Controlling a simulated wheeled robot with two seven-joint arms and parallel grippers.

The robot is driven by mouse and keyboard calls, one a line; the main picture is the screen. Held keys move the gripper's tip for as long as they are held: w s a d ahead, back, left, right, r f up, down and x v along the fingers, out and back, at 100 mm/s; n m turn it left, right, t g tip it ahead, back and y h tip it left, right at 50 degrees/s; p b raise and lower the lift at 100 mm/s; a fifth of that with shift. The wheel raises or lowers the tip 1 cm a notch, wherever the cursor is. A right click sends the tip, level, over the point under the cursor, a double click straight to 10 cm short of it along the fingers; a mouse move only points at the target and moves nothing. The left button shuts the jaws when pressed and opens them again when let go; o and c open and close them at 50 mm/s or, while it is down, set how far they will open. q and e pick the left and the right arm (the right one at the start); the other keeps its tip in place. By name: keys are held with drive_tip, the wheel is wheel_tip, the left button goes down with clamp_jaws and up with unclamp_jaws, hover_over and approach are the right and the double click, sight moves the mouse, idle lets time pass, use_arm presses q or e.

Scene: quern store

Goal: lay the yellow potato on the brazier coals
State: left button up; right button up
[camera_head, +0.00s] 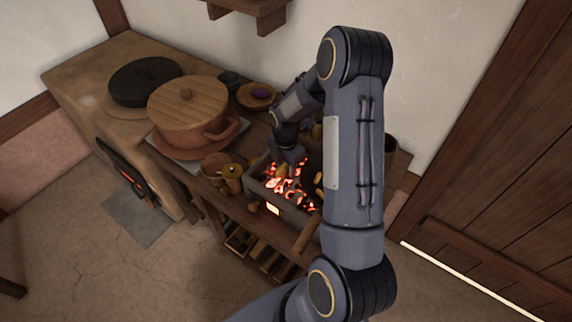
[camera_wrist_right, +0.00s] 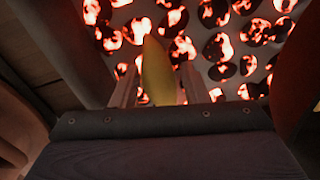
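The brazier (camera_head: 255,188) is a grey box full of glowing coals (camera_head: 283,185), set on the wooden bench. My right arm reaches over it, and my right gripper (camera_head: 284,163) is low above the coals. In the right wrist view, the yellow potato (camera_wrist_right: 157,72) stands lengthwise between the two fingers of my right gripper (camera_wrist_right: 160,92), which appear closed on its sides. Glowing coals (camera_wrist_right: 215,45) fill the background beyond its tip. In the head view the potato (camera_head: 283,171) shows small and orange-lit below the gripper. My left gripper is not in view.
A lidded clay pot (camera_head: 187,112) and a dark pan (camera_head: 144,82) stand on the stove at left. Small brown jars (camera_head: 232,178) stand left of the brazier.

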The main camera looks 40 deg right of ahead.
drive_tip(key=shift+o, duration=1)
drive_tip(key=shift+r, duration=0.3)
wheel_tip(320, 180, up, 12)
wheel_tip(320, 180, up, 6)
drive_tip(key=m+t, duration=0.1)
drive_tip(key=m, duration=0.3)
hover_over(286, 165)
drive_tip(key=s+a, duration=0.3)
drive_tip(key=s, duration=0.1)
drive_tip(key=s+a+r+m+t+y, duration=0.2)
drive_tip(key=s+a+m, duration=0.5)
drive_tip(key=s+m, duration=0.1)
drive_tip(key=s+a+r+m+t+y, duration=0.1)
drive_tip(key=s+a+r+m+t, duration=0.1)
drive_tip(key=s+a+m, duration=0.4)
drive_tip(key=shift+s+a+r+m+t+y+p, duration=0.35)
drive_tip(key=shift+s+r+m, duration=0.4)
drive_tip(key=shift+s+m, duration=0.6)
